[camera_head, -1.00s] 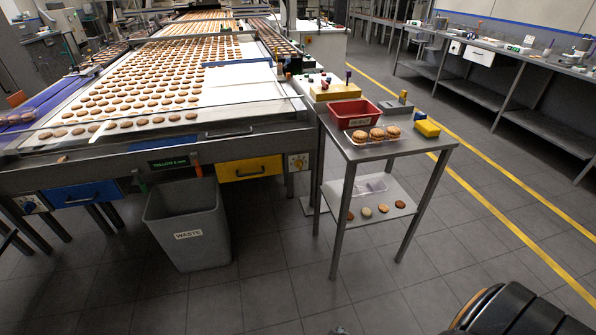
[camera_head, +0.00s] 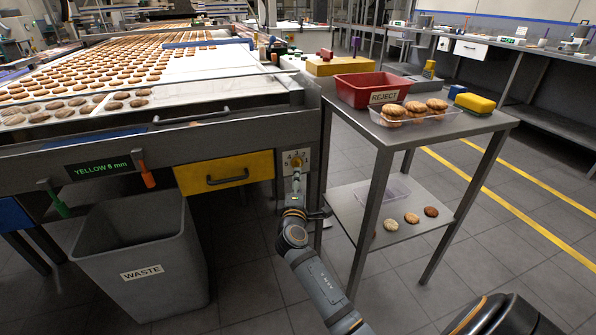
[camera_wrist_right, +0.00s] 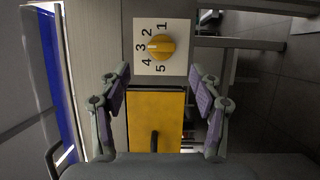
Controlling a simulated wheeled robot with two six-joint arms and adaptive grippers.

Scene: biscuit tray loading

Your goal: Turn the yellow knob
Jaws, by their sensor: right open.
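The yellow knob (camera_wrist_right: 163,47) sits on a white dial plate (camera_wrist_right: 140,68) numbered 1 to 5 in the right wrist view. Its white mark points at 3. In the head view the plate (camera_head: 288,157) is on the conveyor frame's front, right of the yellow drawer (camera_head: 190,180). My right gripper (camera_wrist_right: 160,76) is open and empty; its fingers are spread on either side of the knob's line, apart from it. In the head view the right gripper (camera_head: 297,178) is just below the plate and partly covers it. My left gripper is not in view.
A display reading "YELLOW 6 mm" (camera_head: 100,168) is on the frame at left. An orange-handled lever (camera_head: 147,175) hangs beside it. A waste bin (camera_head: 185,265) stands below. A steel cart (camera_head: 470,125) with a red reject bin (camera_head: 350,90) stands close on the right.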

